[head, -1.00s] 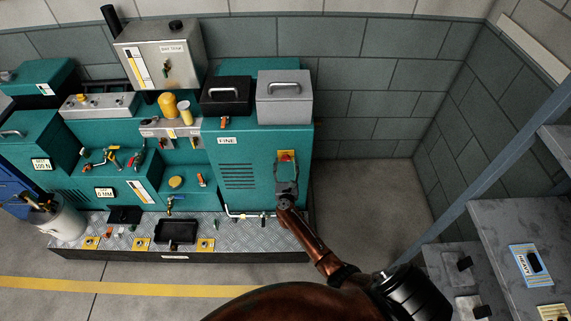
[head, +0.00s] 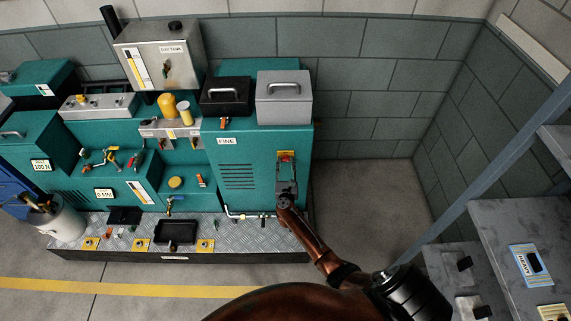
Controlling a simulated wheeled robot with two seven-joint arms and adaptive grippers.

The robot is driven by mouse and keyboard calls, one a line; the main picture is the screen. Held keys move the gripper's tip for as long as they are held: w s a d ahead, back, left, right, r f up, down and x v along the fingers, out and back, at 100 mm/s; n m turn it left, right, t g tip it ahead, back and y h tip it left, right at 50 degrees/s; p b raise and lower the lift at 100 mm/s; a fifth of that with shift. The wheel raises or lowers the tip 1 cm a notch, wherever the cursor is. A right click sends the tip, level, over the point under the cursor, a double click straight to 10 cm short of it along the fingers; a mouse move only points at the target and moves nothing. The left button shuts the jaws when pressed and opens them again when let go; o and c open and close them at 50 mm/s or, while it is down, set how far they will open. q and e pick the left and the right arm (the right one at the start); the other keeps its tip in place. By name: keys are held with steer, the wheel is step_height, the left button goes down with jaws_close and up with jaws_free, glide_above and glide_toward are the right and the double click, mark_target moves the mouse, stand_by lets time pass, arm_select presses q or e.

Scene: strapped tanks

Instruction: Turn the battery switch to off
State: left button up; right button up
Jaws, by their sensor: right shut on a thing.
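The battery switch (head: 286,157) is a small yellow plate with a red part, on the right side of the green cabinet's front (head: 240,160). My right gripper (head: 286,175) comes up from below and meets the switch's lower part. It is shut on the switch, whose handle is mostly hidden behind the fingers. I cannot read the switch's position. My left gripper is not in view.
A black case (head: 226,96) and a grey case (head: 284,97) stand on the cabinet. A steel day tank (head: 162,56) is at upper left. The floor right of the cabinet is clear.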

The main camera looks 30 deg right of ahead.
steer(key=shift+n, duration=0.4)
steer(key=n+p, duration=0.1)
steer(key=n, duration=0.2)
steer(key=shift+a, duration=0.15)
steer(key=n+p, duration=0.1)
steer(key=n, duration=0.4)
steer(key=shift+w+a, duration=0.1)
steer(key=n+p, duration=0.1)
steer(key=n, duration=0.4)
steer(key=shift+f, duration=0.1)
steer(key=n+p, duration=0.1)
steer(key=n, duration=0.3)
steer(key=shift+f, duration=0.15)
steer(key=shift+n, duration=0.3)
steer(key=o, duration=1.2)
steer(key=shift+c, duration=0.2)
